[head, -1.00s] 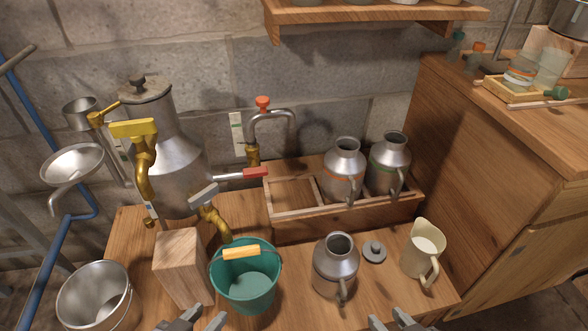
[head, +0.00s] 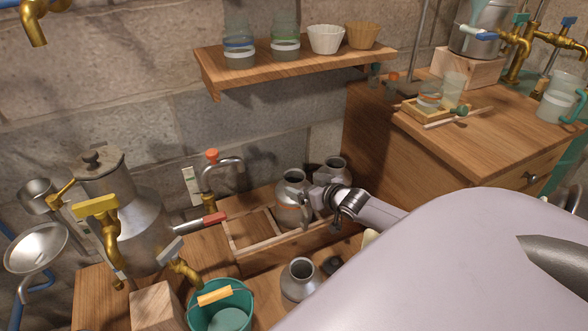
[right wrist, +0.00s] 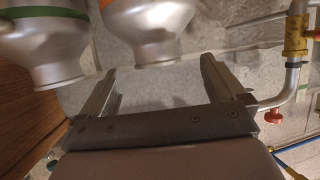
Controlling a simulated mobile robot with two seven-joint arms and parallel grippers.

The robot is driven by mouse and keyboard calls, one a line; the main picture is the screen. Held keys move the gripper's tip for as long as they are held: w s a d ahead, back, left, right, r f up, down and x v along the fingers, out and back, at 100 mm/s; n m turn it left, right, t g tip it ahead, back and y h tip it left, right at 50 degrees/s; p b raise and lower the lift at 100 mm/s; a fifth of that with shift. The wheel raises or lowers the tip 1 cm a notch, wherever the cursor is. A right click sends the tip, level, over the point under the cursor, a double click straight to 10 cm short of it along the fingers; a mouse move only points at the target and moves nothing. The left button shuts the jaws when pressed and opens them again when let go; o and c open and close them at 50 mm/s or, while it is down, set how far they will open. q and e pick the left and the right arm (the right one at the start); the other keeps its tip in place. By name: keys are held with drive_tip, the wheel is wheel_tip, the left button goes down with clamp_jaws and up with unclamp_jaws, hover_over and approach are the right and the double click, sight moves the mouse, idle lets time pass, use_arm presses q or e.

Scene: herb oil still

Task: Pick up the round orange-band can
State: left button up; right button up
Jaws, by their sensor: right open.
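The round orange-band can (head: 291,207) is a grey metal can standing upright in the wooden crate (head: 239,256). My right gripper (head: 318,200) is just right of it in the head view, at the height of its upper body. In the right wrist view the can (right wrist: 147,28) appears upside down, its mouth framed by the two open fingers of the gripper (right wrist: 158,75). Nothing is gripped; I cannot tell whether a finger touches the can. A similar can with a green band (right wrist: 45,45) stands beside it, partly hidden by my gripper in the head view. My left gripper is out of view.
A plain metal can (head: 299,281) and a teal bucket (head: 222,307) stand in front of the crate. A curved tap with a red knob (head: 212,157) rises behind it. A red-handled valve (head: 214,219) is left of it. A shelf (head: 290,66) hangs above.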

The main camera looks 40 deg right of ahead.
sight(297, 177)
drive_tip(key=shift+b+x, duration=0.5)
drive_tip(key=shift+x, duration=0.65)
drive_tip(key=x, duration=0.1)
drive_tip(key=b+x, duration=0.2)
drive_tip(key=x, duration=0.1)
drive_tip(key=shift+d+r, duration=0.1)
drive_tip(key=shift+d, duration=0.2)
drive_tip(key=shift+w, duration=0.45)
drive_tip(key=c, duration=1.6)
drive_tip(key=shift+c, duration=0.2)
drive_tip(key=shift+r, duration=0.15)
